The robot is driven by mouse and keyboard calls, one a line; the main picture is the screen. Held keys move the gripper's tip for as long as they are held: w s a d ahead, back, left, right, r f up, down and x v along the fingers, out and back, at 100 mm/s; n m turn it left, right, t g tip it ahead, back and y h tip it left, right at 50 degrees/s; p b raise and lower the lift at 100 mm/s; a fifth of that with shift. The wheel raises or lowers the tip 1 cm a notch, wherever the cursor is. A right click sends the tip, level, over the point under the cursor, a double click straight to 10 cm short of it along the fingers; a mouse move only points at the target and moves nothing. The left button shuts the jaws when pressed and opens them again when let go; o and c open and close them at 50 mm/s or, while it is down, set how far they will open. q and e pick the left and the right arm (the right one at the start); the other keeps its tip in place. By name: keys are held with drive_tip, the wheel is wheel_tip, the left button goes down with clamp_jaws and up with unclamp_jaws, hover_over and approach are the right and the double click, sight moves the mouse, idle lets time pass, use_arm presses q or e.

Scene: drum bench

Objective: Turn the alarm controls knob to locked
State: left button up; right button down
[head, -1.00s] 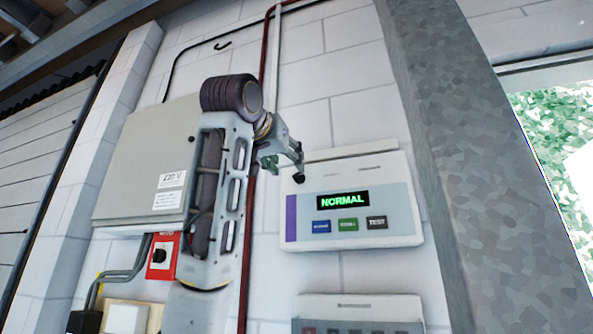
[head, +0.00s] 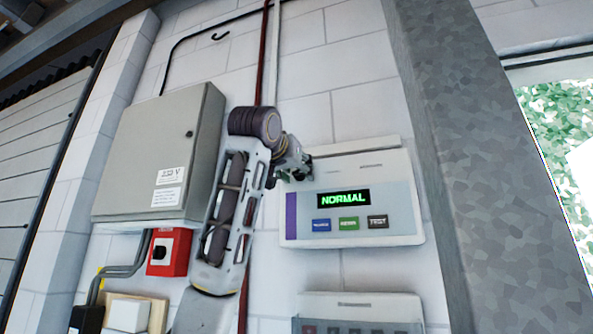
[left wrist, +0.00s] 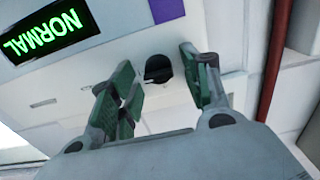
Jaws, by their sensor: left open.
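The alarm panel (head: 350,220) is a white box on the wall with a lit green NORMAL display (head: 343,198). In the left wrist view, a small black knob (left wrist: 158,69) sits on its white face near the purple strip (left wrist: 166,10). My left gripper (head: 299,169) is at the panel's upper left corner. It also shows in the left wrist view (left wrist: 156,75), open, with one finger on each side of the knob. I cannot tell whether the fingers touch it. In the head view the gripper hides the knob. No position marks are readable. My right gripper is not seen.
A grey cabinet (head: 160,150) and a red box (head: 169,252) with a black switch are on the wall at left. A red pipe (head: 265,60) runs behind my arm. Another panel (head: 360,308) is below, and a grey metal post (head: 450,150) stands at right.

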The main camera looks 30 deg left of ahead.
use_arm(q)
drive_tip(key=c, duration=1)
